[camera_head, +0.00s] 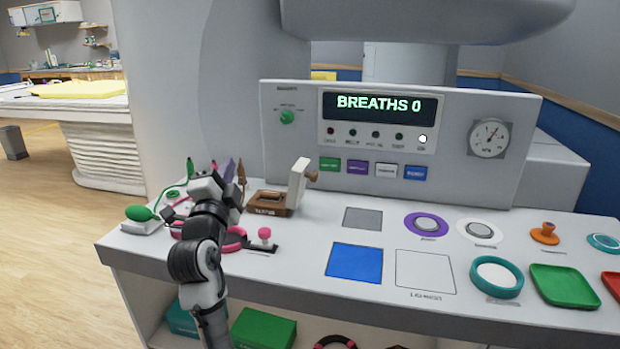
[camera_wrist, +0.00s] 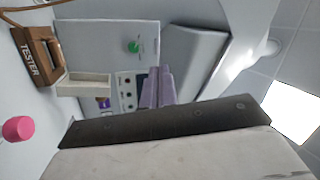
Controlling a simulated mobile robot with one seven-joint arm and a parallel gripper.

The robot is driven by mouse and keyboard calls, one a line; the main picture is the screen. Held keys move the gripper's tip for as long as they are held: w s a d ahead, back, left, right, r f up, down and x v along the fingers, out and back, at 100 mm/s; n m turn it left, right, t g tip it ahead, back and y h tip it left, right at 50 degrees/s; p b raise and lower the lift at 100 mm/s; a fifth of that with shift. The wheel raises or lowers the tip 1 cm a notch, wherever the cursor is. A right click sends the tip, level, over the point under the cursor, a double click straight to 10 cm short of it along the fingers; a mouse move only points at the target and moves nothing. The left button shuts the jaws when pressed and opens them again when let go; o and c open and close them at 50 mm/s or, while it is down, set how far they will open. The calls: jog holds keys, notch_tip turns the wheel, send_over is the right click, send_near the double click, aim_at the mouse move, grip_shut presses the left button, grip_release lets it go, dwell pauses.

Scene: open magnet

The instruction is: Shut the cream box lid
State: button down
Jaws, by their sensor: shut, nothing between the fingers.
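The box is a low brown base (camera_head: 268,203) on the console's left part, with its cream lid (camera_head: 299,182) standing up, open, at the right side. A brown knob sticks out from the lid's right face. In the wrist view the brown base (camera_wrist: 38,57), marked TESTER, and the cream lid (camera_wrist: 84,84) show turned sideways at the left. My gripper (camera_head: 229,168) is left of the box, apart from the lid. Its purple-grey fingers (camera_wrist: 158,87) are together and empty in the wrist view. My arm hides part of the console's left end.
A pink knob (camera_head: 264,234) on a dark slot stands in front of the box. A green bulb (camera_head: 139,213) lies at the far left. The upright panel (camera_head: 400,169) with display and buttons rises behind. A grey square (camera_head: 362,218) and a blue square (camera_head: 355,263) lie flat to the right.

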aim_at(304, 185)
jog(key=w+d+f+m+g+h, duration=0.35)
jog(key=d+f+m, duration=0.2)
jog(key=d, duration=0.35)
jog(key=w+d+f+m+g+h, duration=0.2)
jog(key=d+f+m+g+h, duration=0.3)
jog(key=d, duration=0.3)
jog(key=w+d+m+t+p, duration=0.1)
jog(key=w+d+p, duration=0.3)
jog(key=w+d, duration=0.3)
jog(key=shift+y, duration=0.25)
jog(key=shift+w+a+r+p, duration=0.2)
jog(key=shift+w+a, duration=0.1)
jog(key=shift+a, duration=0.55)
jog(key=shift+w+a+r+p, duration=0.1)
jog(key=shift+w+a+r, duration=0.2)
jog(key=shift+a, duration=0.5)
jog(key=shift+w+a+r+p, duration=0.15)
jog(key=shift+w+a, duration=0.2)
jog(key=shift+a, duration=0.5)
jog(key=shift+w+a+f+b, duration=0.1)
jog(key=shift+b, duration=0.35)
